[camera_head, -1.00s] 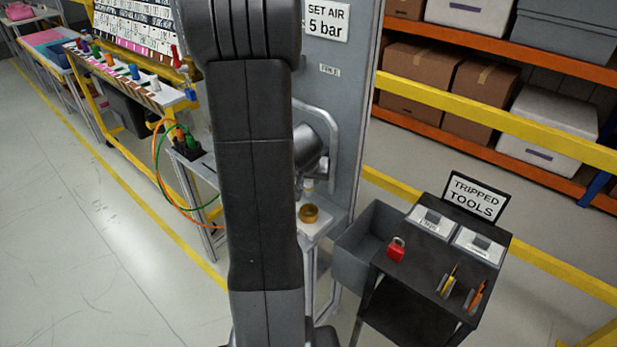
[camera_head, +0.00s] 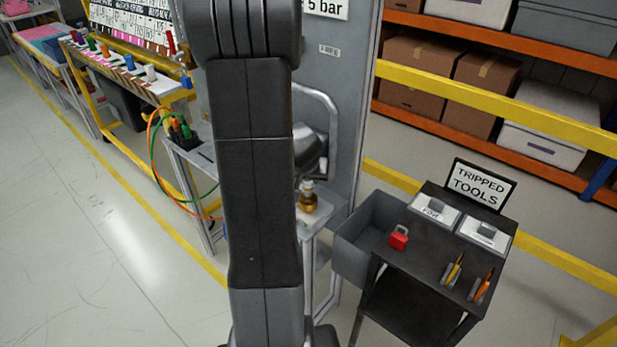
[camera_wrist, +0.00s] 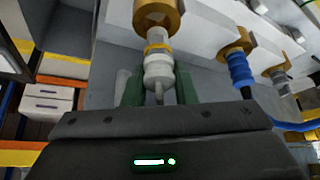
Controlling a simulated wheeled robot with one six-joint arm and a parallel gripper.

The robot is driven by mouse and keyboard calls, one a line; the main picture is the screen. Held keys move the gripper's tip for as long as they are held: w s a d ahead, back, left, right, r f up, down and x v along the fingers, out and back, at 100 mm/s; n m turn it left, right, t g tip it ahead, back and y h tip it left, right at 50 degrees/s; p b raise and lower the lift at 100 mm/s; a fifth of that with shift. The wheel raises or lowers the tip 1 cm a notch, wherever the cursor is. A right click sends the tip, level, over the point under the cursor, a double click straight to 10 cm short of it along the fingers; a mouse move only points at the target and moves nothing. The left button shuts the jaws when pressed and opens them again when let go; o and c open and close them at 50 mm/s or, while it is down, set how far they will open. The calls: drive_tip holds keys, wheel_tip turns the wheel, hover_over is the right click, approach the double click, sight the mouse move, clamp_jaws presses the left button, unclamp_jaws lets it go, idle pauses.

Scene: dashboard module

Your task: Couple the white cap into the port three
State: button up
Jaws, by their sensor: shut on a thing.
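The white cap (camera_wrist: 157,72) is between the green fingers of my gripper (camera_wrist: 158,90) in the wrist view, and the gripper is shut on it. A yellowish band rings the cap's far end. That end lines up with a brass port (camera_wrist: 156,14) and appears to meet it; how deep it sits I cannot tell. In the head view the pale cap (camera_head: 307,185) shows right above the brass port (camera_head: 308,203). My arm hides most of the gripper there. No port number is readable.
A blue plug (camera_wrist: 240,70) sits in a neighbouring brass port, with another fitting (camera_wrist: 280,78) beyond it. A dark cart (camera_head: 430,255) with a red padlock (camera_head: 398,237) and a grey bin (camera_head: 365,240) stand to the right. Open floor (camera_head: 100,240) lies left.

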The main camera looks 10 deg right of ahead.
sight(309, 189)
drive_tip(key=shift+f+b, duration=1.4)
drive_tip(key=shift+f, duration=0.05)
drive_tip(key=shift+s+f+b, duration=0.1)
drive_tip(key=shift+f+b, duration=0.55)
idle(0.9)
drive_tip(key=shift+r, duration=0.1)
drive_tip(key=shift+r+p, duration=2.65)
drive_tip(key=shift+r, duration=0.35)
